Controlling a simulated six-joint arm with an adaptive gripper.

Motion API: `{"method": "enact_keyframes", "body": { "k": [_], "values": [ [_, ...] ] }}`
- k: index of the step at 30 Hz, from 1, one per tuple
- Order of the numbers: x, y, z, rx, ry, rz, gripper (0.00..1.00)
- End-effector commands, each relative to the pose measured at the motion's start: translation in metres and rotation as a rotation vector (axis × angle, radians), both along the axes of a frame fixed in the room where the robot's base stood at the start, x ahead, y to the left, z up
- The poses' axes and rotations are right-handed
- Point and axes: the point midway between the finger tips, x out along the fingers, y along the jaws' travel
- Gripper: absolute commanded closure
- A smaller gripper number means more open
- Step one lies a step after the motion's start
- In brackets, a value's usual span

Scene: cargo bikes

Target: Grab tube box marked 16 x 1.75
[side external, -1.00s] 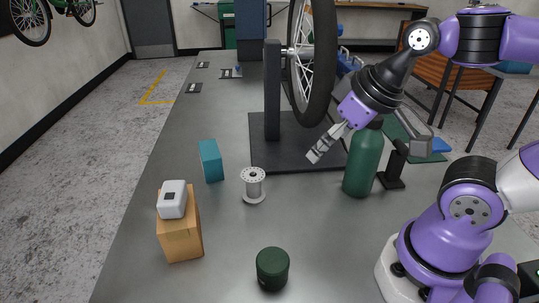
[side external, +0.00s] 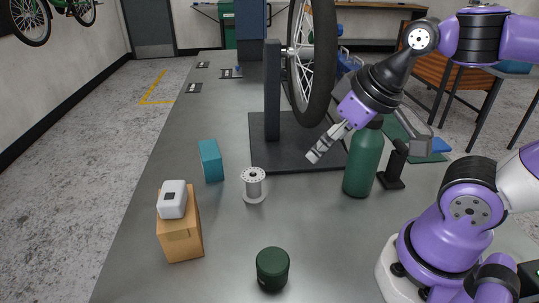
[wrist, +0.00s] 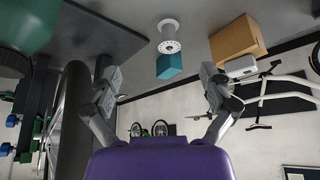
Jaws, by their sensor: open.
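A teal box (side external: 211,160) stands on the grey bench left of the silver hub (side external: 253,185). A light brown box (side external: 180,228) stands nearer the camera, with a small white device (side external: 172,198) on top. No 16 x 1.75 marking is readable on either box. My gripper (side external: 318,154) is above the bench, right of the teal box and well apart from it. In the wrist view, my gripper (wrist: 161,80) is open and empty; the teal box (wrist: 170,67) appears beyond the gap between the fingers, with the brown box (wrist: 237,40) to the right.
A green bottle (side external: 363,161) stands close to my gripper on the right, beside a black stand (side external: 394,168). A wheel (side external: 313,60) is mounted on a dark base plate (side external: 260,142) behind. A dark green lidded jar (side external: 272,268) is at the front. Bare bench lies between hub and bottle.

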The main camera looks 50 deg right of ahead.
Motion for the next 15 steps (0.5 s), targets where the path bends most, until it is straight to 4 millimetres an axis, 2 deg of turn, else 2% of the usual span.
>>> {"method": "enact_keyframes", "body": {
  "k": [10,13,15],
  "values": [
    [0.005,0.000,0.002,0.002,0.002,-0.010,0.09],
    [0.022,-0.002,0.009,0.008,0.010,-0.051,0.09],
    [0.044,-0.002,0.015,0.014,0.017,-0.100,0.09]
  ]
}}
